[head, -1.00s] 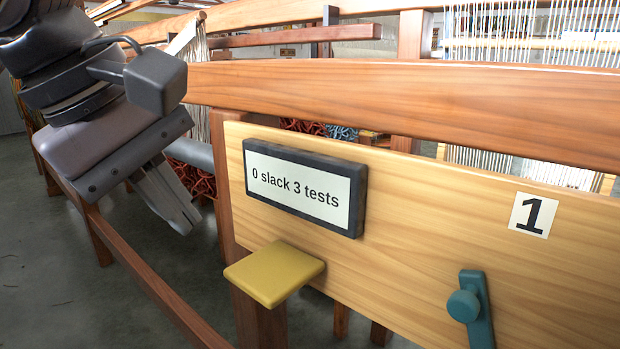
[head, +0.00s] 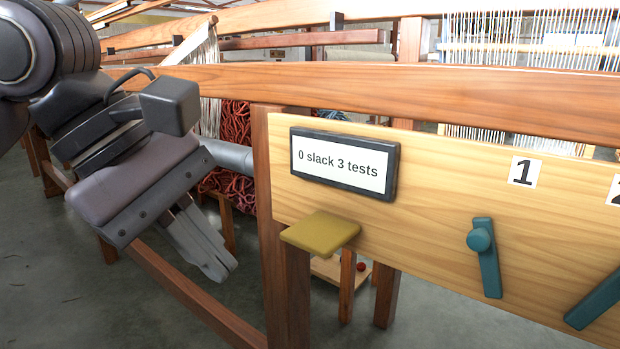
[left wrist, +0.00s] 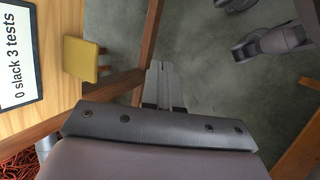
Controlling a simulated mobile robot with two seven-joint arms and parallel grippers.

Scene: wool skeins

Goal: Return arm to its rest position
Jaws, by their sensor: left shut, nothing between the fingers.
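My left gripper (head: 215,258) hangs at the left of the head view, fingers pointing down and to the right. Its fingers are together with nothing between them. It is in front of the wooden frame and left of the yellow pad (head: 320,231), apart from it. In the left wrist view the shut fingers (left wrist: 164,78) point over the grey floor, with the yellow pad (left wrist: 80,60) to their left. My right gripper is not in view in the head view.
A pale board (head: 430,215) carries a display (head: 343,165) reading "0 slack 3 tests", a label 1 (head: 525,172) and teal levers (head: 487,258). A low wooden rail (head: 190,297) runs below the gripper. Red yarn (head: 228,135) hangs behind. Open floor lies at lower left.

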